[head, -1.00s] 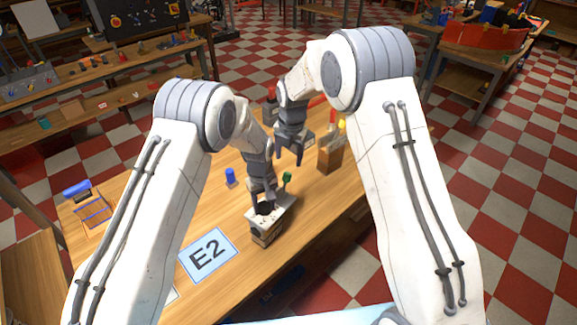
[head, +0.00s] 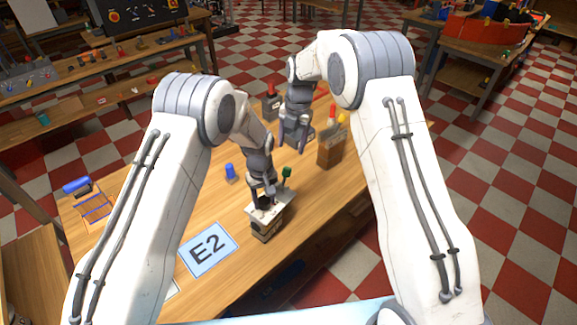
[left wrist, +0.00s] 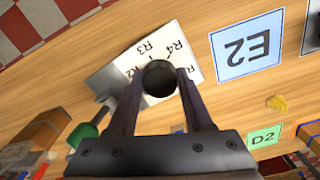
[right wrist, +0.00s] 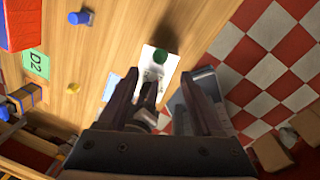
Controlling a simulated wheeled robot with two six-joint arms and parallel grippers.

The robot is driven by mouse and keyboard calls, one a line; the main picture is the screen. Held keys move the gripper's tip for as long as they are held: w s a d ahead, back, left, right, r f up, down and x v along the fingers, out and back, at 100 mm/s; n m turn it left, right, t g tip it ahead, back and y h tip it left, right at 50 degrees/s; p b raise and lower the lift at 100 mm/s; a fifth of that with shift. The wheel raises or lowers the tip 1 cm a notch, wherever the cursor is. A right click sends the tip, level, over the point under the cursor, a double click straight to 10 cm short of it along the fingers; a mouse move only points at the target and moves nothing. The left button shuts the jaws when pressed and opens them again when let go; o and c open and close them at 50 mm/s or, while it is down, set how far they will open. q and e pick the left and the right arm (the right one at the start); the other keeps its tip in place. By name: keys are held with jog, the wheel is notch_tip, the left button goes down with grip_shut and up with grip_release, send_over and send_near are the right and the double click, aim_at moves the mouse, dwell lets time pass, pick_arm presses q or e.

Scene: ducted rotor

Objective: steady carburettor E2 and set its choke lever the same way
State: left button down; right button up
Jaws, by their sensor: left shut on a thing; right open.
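Carburettor E2 (head: 265,228) is a small box with a white top plate, standing near the table's front edge. A black round part rises from it, and a lever with a green knob (head: 287,172) stands at its far side. In the left wrist view the plate (left wrist: 178,52) shows the marks R2, R3 and R4. My left gripper (head: 262,190) is shut on the black round part (left wrist: 158,80). My right gripper (head: 292,140) is open and empty, above and beyond the carburettor. In the right wrist view the green knob (right wrist: 160,56) shows ahead of its fingers, apart from them.
The E2 card (head: 208,250) lies left of the carburettor. A blue piece (head: 230,171) stands behind it. A brown box (head: 330,150) with red and yellow tops stands to the right.

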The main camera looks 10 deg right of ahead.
aim_at(288, 167)
jog(key=f, duration=0.7)
jog(key=a+f, duration=0.1)
jog(key=f, duration=0.2)
jog(key=shift+w+f, duration=0.3)
jog(key=shift+f, duration=0.1)
grip_shut()
dwell(0.9)
